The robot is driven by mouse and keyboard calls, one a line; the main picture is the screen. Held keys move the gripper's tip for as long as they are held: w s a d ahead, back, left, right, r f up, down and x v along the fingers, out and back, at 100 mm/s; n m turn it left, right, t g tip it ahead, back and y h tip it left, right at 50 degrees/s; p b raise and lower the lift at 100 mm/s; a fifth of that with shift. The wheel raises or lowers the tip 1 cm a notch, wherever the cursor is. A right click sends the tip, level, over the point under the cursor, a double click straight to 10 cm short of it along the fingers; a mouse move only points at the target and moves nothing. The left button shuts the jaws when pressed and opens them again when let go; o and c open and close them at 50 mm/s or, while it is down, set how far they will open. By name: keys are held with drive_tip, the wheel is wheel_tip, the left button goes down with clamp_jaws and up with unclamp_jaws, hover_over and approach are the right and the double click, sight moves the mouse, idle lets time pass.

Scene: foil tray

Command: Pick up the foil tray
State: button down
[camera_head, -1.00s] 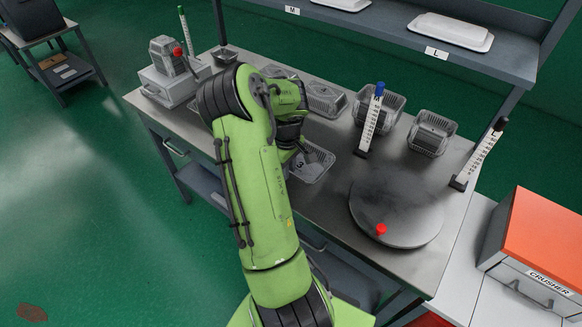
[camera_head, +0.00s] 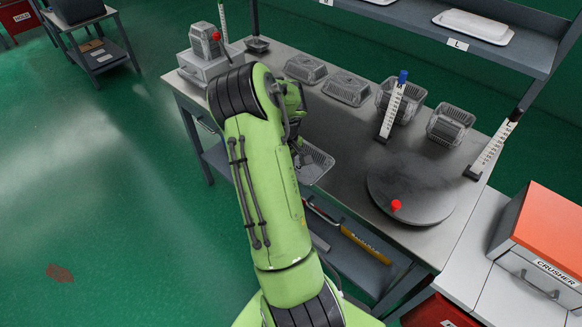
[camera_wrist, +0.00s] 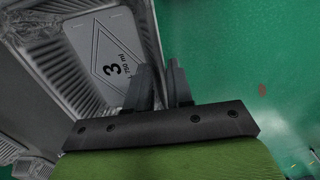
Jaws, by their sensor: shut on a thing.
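The foil tray (camera_head: 317,164) is a shallow silver tray with ribbed walls, partly hidden by my arm near the table's front edge. In the wrist view the tray (camera_wrist: 112,55) fills the upper left, its flat base marked "3" and "750 ml". My gripper (camera_wrist: 163,88) is shut on the tray's rim, one finger on each side of the wall. In the head view the fingers are mostly hidden behind my arm.
A round dark turntable (camera_head: 420,205) with a red knob sits at right. An orange-topped crusher (camera_head: 545,235) stands beyond. Open green floor lies left.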

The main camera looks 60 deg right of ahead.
drive_tip(key=shift+w+a+f, duration=0.1)
drive_tip(key=shift+a, duration=0.25)
drive_tip(key=c, duration=0.9)
unclamp_jaws()
drive_tip(key=shift+d, duration=0.2)
wheel_tip(320, 180, up, 16)
drive_tip(key=p, duration=0.3)
drive_tip(key=shift+p, duration=0.35)
